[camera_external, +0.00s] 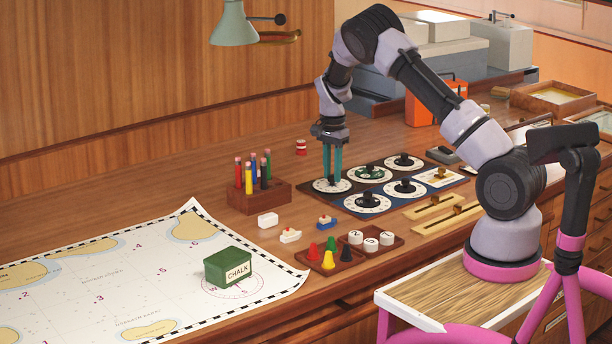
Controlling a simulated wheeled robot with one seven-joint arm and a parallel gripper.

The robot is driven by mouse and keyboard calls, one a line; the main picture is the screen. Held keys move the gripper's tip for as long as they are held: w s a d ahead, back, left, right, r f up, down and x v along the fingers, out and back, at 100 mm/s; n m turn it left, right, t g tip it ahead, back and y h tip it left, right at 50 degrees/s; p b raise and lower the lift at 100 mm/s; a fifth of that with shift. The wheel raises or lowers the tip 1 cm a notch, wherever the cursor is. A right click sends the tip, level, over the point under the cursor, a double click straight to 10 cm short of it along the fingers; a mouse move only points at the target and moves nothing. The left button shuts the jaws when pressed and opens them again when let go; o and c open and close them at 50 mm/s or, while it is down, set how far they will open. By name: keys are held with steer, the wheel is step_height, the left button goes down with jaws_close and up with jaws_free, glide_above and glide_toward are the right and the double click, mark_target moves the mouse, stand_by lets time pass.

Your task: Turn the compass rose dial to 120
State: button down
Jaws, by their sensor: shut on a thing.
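Several round white dials with black knobs sit on a dark panel (388,212) on the wooden desk. My gripper (332,182) points straight down with teal fingers over the dial at the panel's left end (321,186). The fingers are shut on that dial's knob, which they mostly hide. The numbers on the dials are too small to read.
A wooden block with colored pencils (259,196) stands left of my gripper. A green chalk box (228,266) rests on the chart (110,290). An orange case (424,108) stands behind.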

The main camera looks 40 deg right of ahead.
mark_target(332, 176)
steer(key=shift+n, duration=2.8)
steer(key=c, duration=0.6)
jaws_free()
steer(key=shift+c, duration=0.2)
step_height(332, 176, up, 11)
